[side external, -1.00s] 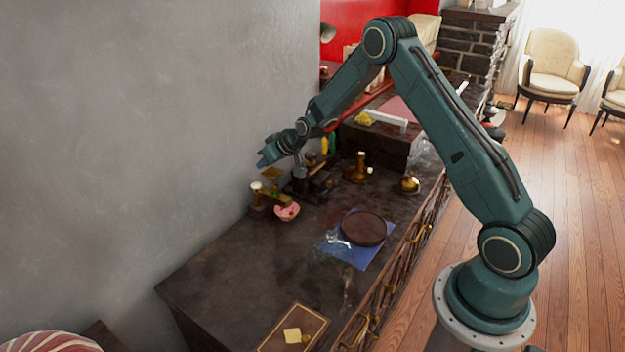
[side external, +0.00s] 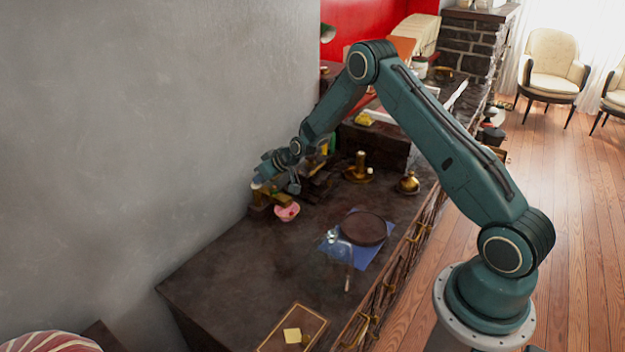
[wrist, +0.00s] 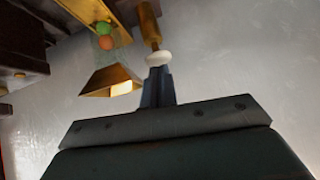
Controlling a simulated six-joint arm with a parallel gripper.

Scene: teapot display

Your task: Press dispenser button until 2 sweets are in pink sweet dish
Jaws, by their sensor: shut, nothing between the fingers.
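The brass and wood sweet dispenser (side external: 260,202) stands against the wall in the side external view, partly hidden by my gripper. The wrist view shows its white button (wrist: 158,58) on a brass stem, a brass funnel-shaped part (wrist: 110,80), and green and orange sweets (wrist: 105,36) above it. My gripper (wrist: 158,72) is shut and empty, its fingertips at the button. I cannot tell whether they touch or press it. In the side external view my gripper (side external: 258,180) is over the dispenser. The pink sweet dish (side external: 287,212) sits beside the dispenser; its contents are too small to make out.
A brass candlestick-like piece (side external: 359,169) and a rounded brass object (side external: 408,184) stand to the right. A dark round stand (side external: 363,228) lies on a blue cloth (side external: 372,257), with glassware (side external: 335,240) beside it. A framed tray (side external: 306,318) is near the front edge. The front-left tabletop is clear.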

